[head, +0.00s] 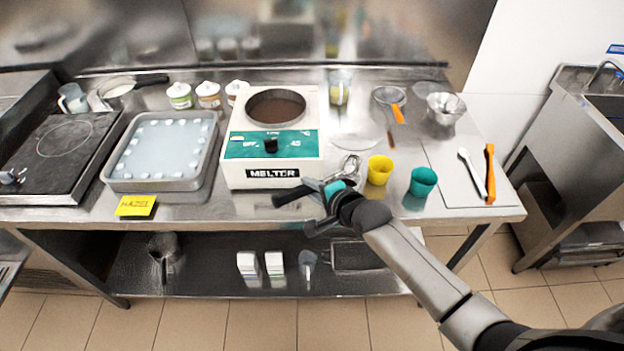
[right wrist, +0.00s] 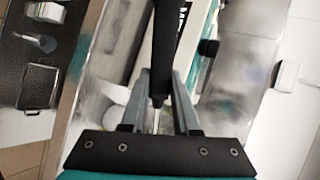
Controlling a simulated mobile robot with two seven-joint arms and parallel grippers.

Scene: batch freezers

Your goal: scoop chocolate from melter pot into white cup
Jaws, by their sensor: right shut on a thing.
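The melter pot (head: 274,106) is a round well of brown chocolate in a white and teal unit labelled MELTER. My right gripper (head: 308,205) is in front of the melter, low at the counter's front edge. It is shut on a black handle (right wrist: 163,50), which runs between the fingers in the right wrist view; what is on its far end is unclear. A shiny metal loop-like thing (head: 350,166) shows just beyond the gripper; I cannot tell whether it joins the handle. I cannot make out a plain white cup. My left gripper is not in view.
A yellow cup (head: 379,170) and a teal cup (head: 422,181) stand right of the gripper. White lidded jars (head: 208,95) stand behind. A tray (head: 160,186) is left of the melter. A white spatula (head: 474,172) and orange tool (head: 490,173) lie on the right mat.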

